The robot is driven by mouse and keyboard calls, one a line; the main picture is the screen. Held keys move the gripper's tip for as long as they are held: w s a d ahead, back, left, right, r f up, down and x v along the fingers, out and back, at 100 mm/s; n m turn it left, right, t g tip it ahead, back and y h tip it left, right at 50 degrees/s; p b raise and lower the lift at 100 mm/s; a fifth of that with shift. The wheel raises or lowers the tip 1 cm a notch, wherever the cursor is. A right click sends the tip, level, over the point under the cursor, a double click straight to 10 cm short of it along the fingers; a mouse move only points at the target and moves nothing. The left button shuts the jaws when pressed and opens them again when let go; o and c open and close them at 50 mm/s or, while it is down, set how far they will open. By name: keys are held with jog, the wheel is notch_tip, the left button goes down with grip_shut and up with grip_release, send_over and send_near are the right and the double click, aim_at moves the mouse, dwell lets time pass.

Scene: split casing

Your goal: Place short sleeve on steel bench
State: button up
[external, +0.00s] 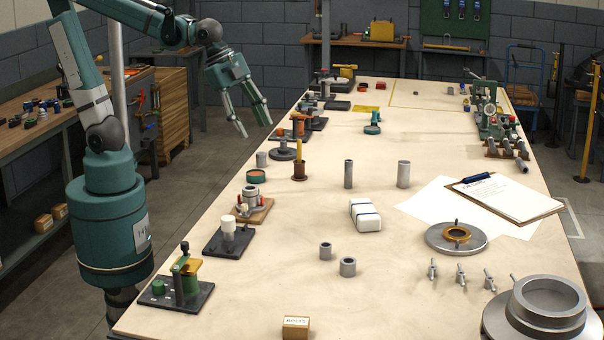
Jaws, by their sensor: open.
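Two short grey sleeves stand upright near the middle front of the long bench: a smaller one (326,251) and a wider one (347,267) just to its right. Another short grey cylinder (261,159) stands near the left edge. Two taller grey tubes, a narrow one (348,174) and a wider one (403,174), stand farther back. I cannot tell which is the task's short sleeve. The long bench (290,285) has a pale, wood-like top; no clearly steel bench shows. My gripper (255,129) is open and empty, high beyond the bench's left edge, apart from the sleeves.
A white strapped block (365,215) lies mid-bench. A clipboard (505,195), a flanged disc (456,237) and a large ring housing (545,308) occupy the right. Fixtures, including a green one (183,285), line the left edge. A bolts box (296,327) sits in front.

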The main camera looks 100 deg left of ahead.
jog(key=s+a+f+n+t, duration=0.2)
jog(key=s+n, duration=0.5)
jog(key=s, duration=0.5)
jog(key=shift+a+f, duration=0.3)
jog(key=shift+a, duration=0.05)
